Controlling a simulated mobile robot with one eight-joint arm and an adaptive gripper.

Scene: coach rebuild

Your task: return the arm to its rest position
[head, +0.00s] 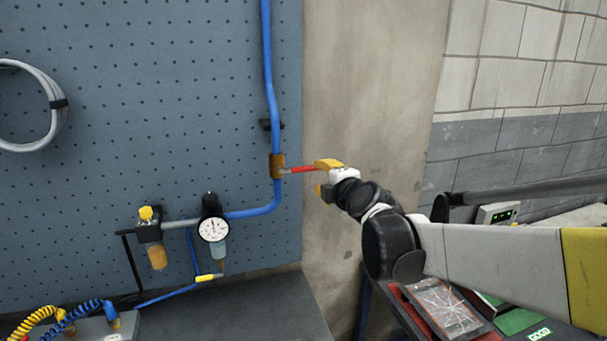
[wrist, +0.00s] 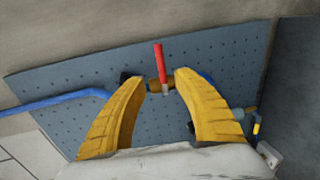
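My gripper (head: 326,165) is at the right end of the red valve handle (head: 303,169) in the head view. In the wrist view my gripper (wrist: 161,78) has its two yellow fingers spread, with a gap between the tips. The red handle (wrist: 159,62) shows in that gap, seemingly beyond the tips; I cannot tell whether either finger touches it. The handle points sideways to the right from the brass valve (head: 277,166) on the blue pipe (head: 270,80). My arm reaches in from the right edge of the head view, bent at the wrist.
A blue pegboard (head: 150,90) carries a pressure gauge (head: 213,229), a yellow-knobbed unit (head: 148,226) and a cable coil (head: 58,105). A dark bench (head: 230,310) lies below. The bare wall (head: 370,80) above my gripper is clear.

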